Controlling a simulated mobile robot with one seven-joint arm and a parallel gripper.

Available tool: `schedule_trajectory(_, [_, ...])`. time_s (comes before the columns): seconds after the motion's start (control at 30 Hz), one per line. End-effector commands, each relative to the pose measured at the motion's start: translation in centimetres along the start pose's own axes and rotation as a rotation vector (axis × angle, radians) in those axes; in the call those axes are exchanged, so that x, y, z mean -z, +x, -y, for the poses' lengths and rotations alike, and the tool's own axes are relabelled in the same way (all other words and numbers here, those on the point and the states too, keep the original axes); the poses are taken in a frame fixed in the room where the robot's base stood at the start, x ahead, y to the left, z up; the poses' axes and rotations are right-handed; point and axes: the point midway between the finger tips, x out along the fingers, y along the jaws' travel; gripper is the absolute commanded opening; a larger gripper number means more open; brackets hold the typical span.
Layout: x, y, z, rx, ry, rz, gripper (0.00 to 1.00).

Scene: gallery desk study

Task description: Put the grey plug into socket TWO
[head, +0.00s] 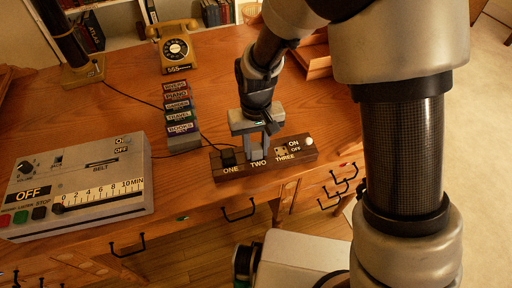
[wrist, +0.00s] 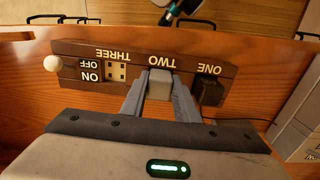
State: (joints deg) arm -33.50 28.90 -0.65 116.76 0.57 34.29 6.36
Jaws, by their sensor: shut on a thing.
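The dark wooden socket strip (head: 228,172) lies near the desk's front edge, labelled ONE, TWO and THREE. It appears upside down in the wrist view (wrist: 205,57). My gripper (head: 258,150) points down over socket TWO. In the wrist view its two fingers (wrist: 159,101) are shut on the sides of the grey plug (wrist: 159,83). The plug is at the TWO position, in line with its label. Its underside and socket TWO's holes are hidden, so I cannot tell how deep it sits. A black plug (wrist: 207,88) with a cable occupies socket ONE. Socket THREE (wrist: 117,72) is empty.
A white knob (wrist: 53,63) and ON/OFF labels are at the strip's THREE end. A grey timer box (head: 85,180) stands left, a stack of labelled blocks (head: 180,115) behind, and a yellow telephone (head: 176,48) farther back.

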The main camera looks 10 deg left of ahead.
Motion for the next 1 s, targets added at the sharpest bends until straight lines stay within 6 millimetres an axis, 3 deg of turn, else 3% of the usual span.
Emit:
schedule_trajectory(0.47, [-0.2,1.6,0.0,-0.001,-0.001,0.004,0.04])
schedule_trajectory(0.5, [-0.2,1.7,0.0,-0.001,-0.001,0.004,0.33])
schedule_trajectory(0.6, [-0.2,1.7,0.0,-0.001,-0.001,0.005,0.46])
schedule_trajectory(0.67, [-0.3,1.7,0.0,-0.001,-0.001,0.006,0.46])
schedule_trajectory(0.87, [-0.2,-0.2,0.0,-0.001,0.000,0.004,0.46])
schedule_trajectory(1.0, [-0.1,-3.4,0.0,0.000,0.000,-0.001,0.46])
